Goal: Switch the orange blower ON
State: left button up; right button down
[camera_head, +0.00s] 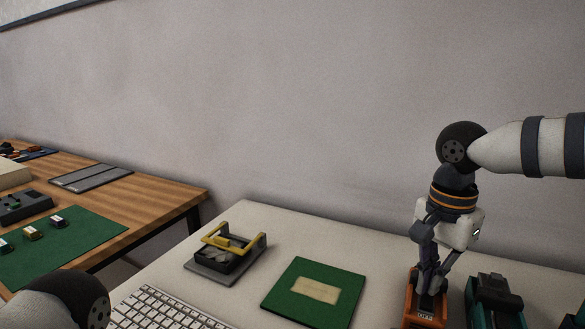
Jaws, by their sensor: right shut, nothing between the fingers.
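The orange blower (410,308) stands at the right of the pale table, cut off by the bottom edge of the head view. A small label reading "OFF" (425,316) shows on its front part. My right gripper (431,291) points down with its fingers shut and empty, at the top of the blower. The fingers overlap the dark area above the label, and I cannot tell whether they touch it. The switch itself is hidden or too small to make out. Only a rounded part of my left arm shows at bottom left; its gripper is out of view.
A dark teal device (494,300) stands close to the right of the blower. A green mat with a beige label (283,296), a yellow-handled device (211,262) and a keyboard (160,312) lie to the left. A wooden table (165,196) stands further left.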

aim_at(428, 296)
jog(key=shift+f, duration=0.3)
notch_tip(428, 296, up, 5)
jog(key=shift+r+p, duration=0.1)
jog(key=shift+p, duration=0.5)
pick_arm(q)
jog(key=shift+w+r+t, duration=0.4)
jog(key=shift+w+r, duration=0.55)
pick_arm(e)
notch_tip(428, 296, up, 2)
